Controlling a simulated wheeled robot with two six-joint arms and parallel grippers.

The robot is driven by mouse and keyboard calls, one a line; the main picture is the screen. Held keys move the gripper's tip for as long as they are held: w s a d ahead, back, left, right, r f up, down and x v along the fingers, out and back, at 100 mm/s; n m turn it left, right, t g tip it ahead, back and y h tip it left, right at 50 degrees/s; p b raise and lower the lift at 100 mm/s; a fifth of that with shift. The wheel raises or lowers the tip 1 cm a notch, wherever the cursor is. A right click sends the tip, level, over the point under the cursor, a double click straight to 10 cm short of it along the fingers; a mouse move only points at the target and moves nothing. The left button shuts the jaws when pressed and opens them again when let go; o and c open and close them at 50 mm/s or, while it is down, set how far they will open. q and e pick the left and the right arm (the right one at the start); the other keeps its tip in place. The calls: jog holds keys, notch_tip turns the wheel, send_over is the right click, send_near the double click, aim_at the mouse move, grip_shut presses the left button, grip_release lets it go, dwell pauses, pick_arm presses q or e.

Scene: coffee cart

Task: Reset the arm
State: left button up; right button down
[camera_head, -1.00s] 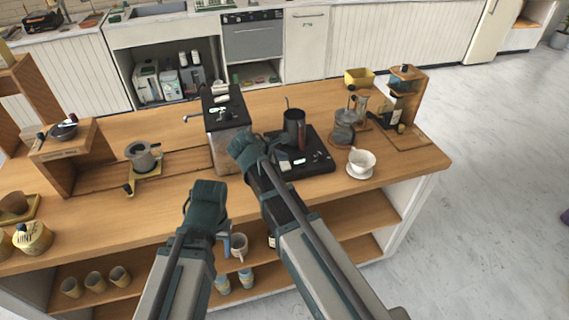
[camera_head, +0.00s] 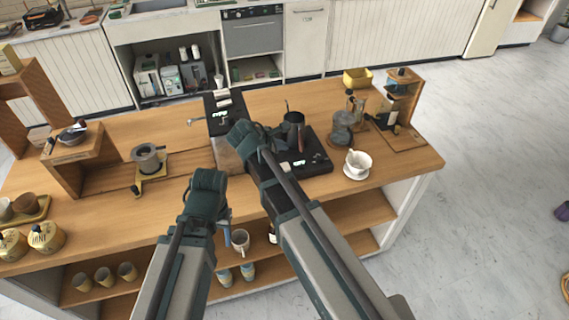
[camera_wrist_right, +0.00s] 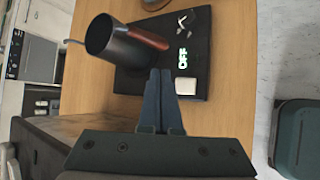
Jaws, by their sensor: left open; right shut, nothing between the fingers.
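My right gripper (camera_wrist_right: 161,75) is shut with nothing between its fingers, over the counter. In the right wrist view its tips lie just in front of the black scale-like base (camera_wrist_right: 198,30), which has a lit display. A dark metal kettle (camera_wrist_right: 126,58) with a thin spout stands on that base, beside the fingertips and not held. In the head view the kettle (camera_head: 293,128) is just right of my right wrist. My left gripper (camera_head: 207,188) is open over the counter's front edge; its fingers are mostly hidden.
A grinder-like machine (camera_head: 224,143) stands left of my right wrist. Canisters (camera_head: 46,238) and a portafilter-like pot (camera_head: 147,158) are left. The front counter strip is mostly clear.

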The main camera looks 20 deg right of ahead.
jog(key=s+a+f+m+g+y, duration=0.3)
jog(key=s+a+m, duration=0.3)
jog(key=s, duration=0.5)
jog(key=s+a+f+m+g+y, duration=0.2)
jog(key=s+a+m, duration=0.4)
jog(key=s, duration=0.6)
jog(key=shift+s+f+m+g+y, duration=0.3)
jog(key=shift+f+m+g+y, duration=0.15)
jog(key=shift+f, duration=0.35)
